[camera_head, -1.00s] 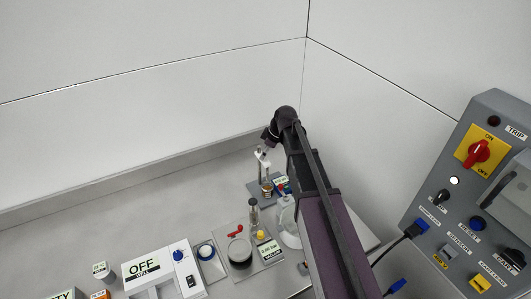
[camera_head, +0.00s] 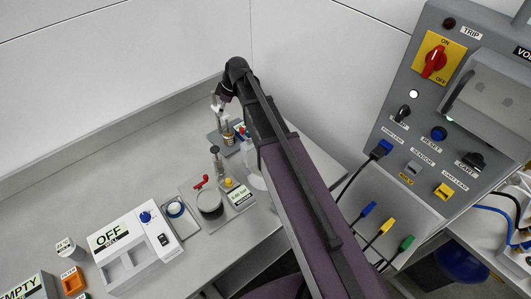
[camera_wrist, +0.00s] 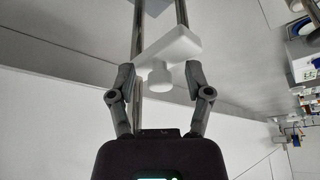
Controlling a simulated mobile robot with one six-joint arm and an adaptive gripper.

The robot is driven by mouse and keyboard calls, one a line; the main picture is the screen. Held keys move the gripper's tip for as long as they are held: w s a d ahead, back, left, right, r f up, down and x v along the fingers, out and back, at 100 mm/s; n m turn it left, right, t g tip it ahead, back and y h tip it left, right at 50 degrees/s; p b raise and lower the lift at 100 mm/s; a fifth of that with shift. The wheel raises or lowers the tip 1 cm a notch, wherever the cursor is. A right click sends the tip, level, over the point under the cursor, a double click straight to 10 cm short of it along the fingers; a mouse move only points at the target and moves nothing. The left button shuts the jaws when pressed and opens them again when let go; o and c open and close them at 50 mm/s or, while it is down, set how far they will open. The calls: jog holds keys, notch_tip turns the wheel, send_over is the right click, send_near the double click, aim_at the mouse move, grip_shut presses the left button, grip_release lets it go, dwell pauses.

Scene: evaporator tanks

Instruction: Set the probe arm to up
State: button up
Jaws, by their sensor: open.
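The probe arm is a white bar (camera_wrist: 185,42) on upright metal rods, seen close in the wrist view, with a white round knob (camera_wrist: 160,84) on its near side. My gripper (camera_wrist: 160,74) is open, one finger on each side of the knob, with gaps showing between knob and fingers. In the head view the small stand with its white bar (camera_head: 217,104) is at the bench's back right, above a grey base plate. My wrist reaches down beside it and hides part of it. My fingers are too small to make out there.
A grey panel (camera_head: 405,150) with switches and plugs stands at the right. A white box marked OFF (camera_head: 136,246), a plate with a dark round vessel (camera_head: 209,203) and an orange block (camera_head: 73,281) are on the bench. The bench's back left is clear.

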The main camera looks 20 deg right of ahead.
jog(key=shift+f+b, duration=1.05)
jog(key=shift+f, duration=0.3)
jog(key=p+v, duration=0.3)
jog(key=shift+r, duration=0.3)
jog(key=p+v, duration=1)
jog(key=v, duration=0.1)
jog(key=s+d+f+m+h+b, duration=0.1)
jog(key=s+f+m+b, duration=0.2)
jog(key=s, duration=0.3)
jog(key=s+d+f+m+g+h+b, duration=0.1)
jog(key=s+d+f+m+b, duration=0.1)
jog(key=s, duration=0.5)
jog(key=s+d+f+m+h+b, duration=0.1)
jog(key=s+f+m+b, duration=0.3)
jog(key=s+f+m, duration=0.2)
jog(key=shift+s+d+m+h, duration=0.15)
jog(key=shift+d+m+h, duration=0.2)
jog(key=shift+m, duration=0.35)
jog(key=shift+s+d+f+m+g+b, duration=0.25)
jog(key=shift+s+f+m+g+b, duration=0.1)
jog(key=shift+s+m, duration=0.35)
